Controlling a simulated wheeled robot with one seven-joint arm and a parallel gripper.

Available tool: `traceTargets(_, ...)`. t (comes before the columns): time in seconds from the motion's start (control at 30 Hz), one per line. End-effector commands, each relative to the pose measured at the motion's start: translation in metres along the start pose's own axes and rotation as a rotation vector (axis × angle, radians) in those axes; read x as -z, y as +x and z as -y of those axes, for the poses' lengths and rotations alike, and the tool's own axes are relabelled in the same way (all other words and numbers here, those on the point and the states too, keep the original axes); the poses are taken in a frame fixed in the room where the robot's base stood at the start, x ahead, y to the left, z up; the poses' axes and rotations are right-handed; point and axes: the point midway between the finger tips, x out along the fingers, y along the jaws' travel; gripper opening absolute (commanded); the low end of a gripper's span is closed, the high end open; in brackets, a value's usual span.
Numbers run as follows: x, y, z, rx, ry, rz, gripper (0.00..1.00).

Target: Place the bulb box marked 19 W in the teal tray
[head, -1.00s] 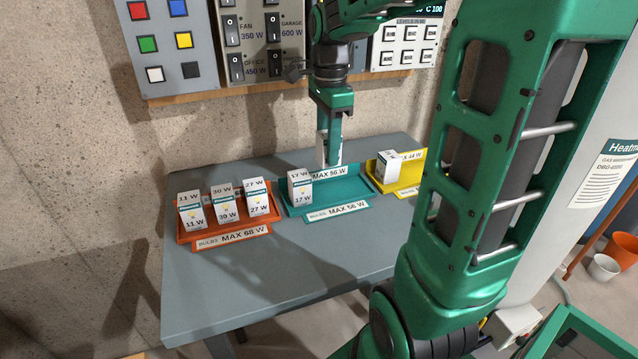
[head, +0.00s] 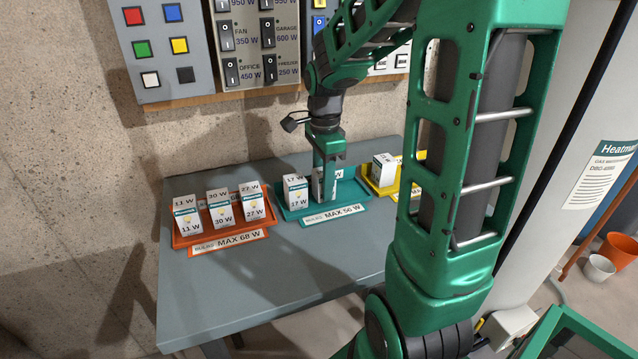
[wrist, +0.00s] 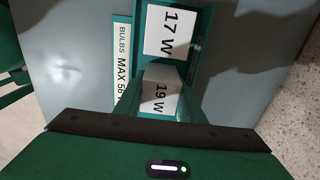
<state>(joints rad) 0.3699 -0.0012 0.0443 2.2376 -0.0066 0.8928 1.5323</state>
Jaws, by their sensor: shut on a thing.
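The bulb box marked 19 W (wrist: 160,97) is between the fingers of my gripper (head: 325,185), which is shut on it. In the head view the fingers hide most of this box. The teal tray (head: 350,193) has a front label reading MAX 56 W. My gripper is over the tray, with the held box low in or just above it; I cannot tell if it touches the floor. A white box marked 17 W (head: 296,192) stands in the tray's left part, and it shows beyond the 19 W box in the wrist view (wrist: 170,31).
The orange tray (head: 186,241), labelled MAX 68 W, stands to the left with boxes marked 11 W, 30 W and 27 W. The yellow tray (head: 378,188) to the right holds a white box (head: 384,169). The front of the grey table (head: 270,290) is clear.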

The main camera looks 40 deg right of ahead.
Motion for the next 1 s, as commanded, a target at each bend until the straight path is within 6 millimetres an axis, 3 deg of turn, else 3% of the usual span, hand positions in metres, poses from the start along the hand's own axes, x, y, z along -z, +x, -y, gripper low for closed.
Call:
traceTargets(0.07, 0.0, 0.002, 0.0, -0.001, 0.0, 0.0, 0.14)
traceTargets(0.1, 0.0, 0.002, 0.0, 0.0, 0.0, 0.0, 0.4)
traceTargets(0.13, 0.0, 0.002, 0.0, 0.0, 0.0, 0.0, 0.43)
traceTargets(0.57, 0.0, -0.008, 0.001, 0.003, 0.0, 0.0, 0.43)
traceTargets(1.0, -0.001, -0.089, 0.001, 0.004, -0.002, 0.0, 0.43)
